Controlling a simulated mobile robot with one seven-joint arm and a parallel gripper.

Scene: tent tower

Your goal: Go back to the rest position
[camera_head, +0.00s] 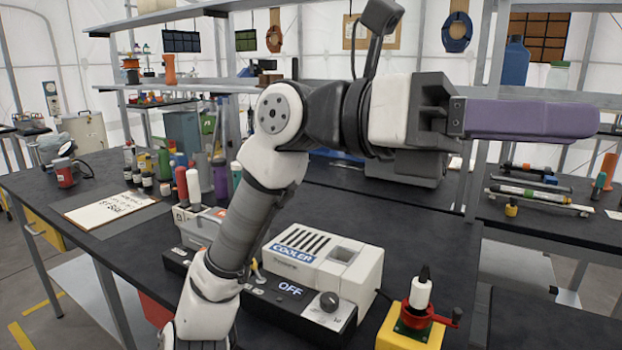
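My arm rises from the bottom left of the middle and bends to the right at its upper joint. My gripper (560,120) is at the upper right, held level in the air with its long purple fingers pointing right. I see it from the side, and one finger may hide the other, so the gap between them does not show. No object is visible at its tip. It is well above the dark bench (410,245) and touches nothing that I can see.
Under the arm stand a white cooler (345,268) and a black control box reading OFF (291,290). A yellow-based device with a white bottle (420,293) is right of them. Metal shelf posts (487,75) stand behind my gripper.

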